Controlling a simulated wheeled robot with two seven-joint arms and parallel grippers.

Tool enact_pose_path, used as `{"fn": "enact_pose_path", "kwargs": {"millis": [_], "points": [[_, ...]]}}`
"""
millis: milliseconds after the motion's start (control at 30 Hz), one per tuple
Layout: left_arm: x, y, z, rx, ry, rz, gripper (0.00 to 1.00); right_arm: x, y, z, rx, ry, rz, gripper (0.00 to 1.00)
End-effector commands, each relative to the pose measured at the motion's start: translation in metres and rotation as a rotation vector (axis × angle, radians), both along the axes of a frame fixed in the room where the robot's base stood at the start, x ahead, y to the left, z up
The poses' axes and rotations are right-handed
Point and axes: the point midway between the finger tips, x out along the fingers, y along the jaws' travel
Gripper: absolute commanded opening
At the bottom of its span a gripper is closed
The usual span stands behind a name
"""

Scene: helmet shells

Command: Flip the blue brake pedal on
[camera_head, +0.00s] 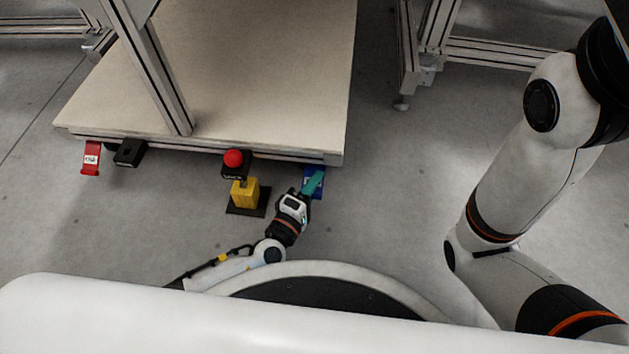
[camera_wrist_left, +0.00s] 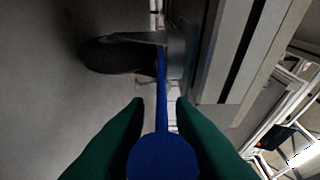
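The blue brake pedal (camera_head: 321,191) hangs at the front right corner under the cart's platform, partly hidden by my left gripper (camera_head: 313,181). In the left wrist view, a narrow blue bar of the pedal (camera_wrist_left: 162,90) runs edge-on between the green fingers of my left gripper (camera_wrist_left: 159,101). The fingertips are apart, with gaps showing on both sides of the bar. A round blue shape fills the bottom middle of that view; I cannot tell whether it belongs to the pedal. My right arm stands at the right of the head view, and its gripper is outside the picture.
The beige cart platform (camera_head: 260,80) extends away from me. A red pedal (camera_head: 91,158) is at its front left. A red button (camera_head: 234,158) and a yellow block (camera_head: 245,193) stand left of my left gripper. A dark caster wheel (camera_wrist_left: 112,55) is beside the pedal.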

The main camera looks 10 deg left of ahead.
Motion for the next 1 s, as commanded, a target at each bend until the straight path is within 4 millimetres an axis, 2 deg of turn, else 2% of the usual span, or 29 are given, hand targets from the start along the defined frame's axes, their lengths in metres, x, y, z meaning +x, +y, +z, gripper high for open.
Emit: {"fn": "enact_pose_path", "kwargs": {"millis": [33, 100, 133, 433, 633, 767, 1000], "points": [[0.000, 0.000, 0.000, 0.000, 0.000, 0.000, 0.13, 0.000, 0.000, 0.000, 0.000, 0.000, 0.000, 0.58], [0.000, 0.000, 0.000, 0.000, 0.000, 0.000, 0.02, 0.000, 0.000, 0.000, 0.000, 0.000, 0.000, 0.58], [0.000, 0.000, 0.000, 0.000, 0.000, 0.000, 0.00, 0.000, 0.000, 0.000, 0.000, 0.000, 0.000, 0.58], [0.001, 0.001, 0.000, 0.004, -0.015, 0.006, 0.00, 0.000, 0.000, 0.003, 0.000, 0.000, 0.000, 0.58], [0.003, 0.001, -0.006, 0.009, -0.109, 0.010, 0.00, 0.000, 0.000, 0.012, 0.000, 0.001, 0.000, 0.58], [0.004, 0.001, -0.014, 0.006, -0.195, 0.004, 0.00, 0.000, 0.000, 0.005, 0.000, 0.000, -0.001, 0.58], [0.003, 0.001, -0.013, 0.000, -0.252, 0.001, 0.00, 0.000, 0.000, 0.002, 0.000, 0.001, -0.001, 0.58]]}}
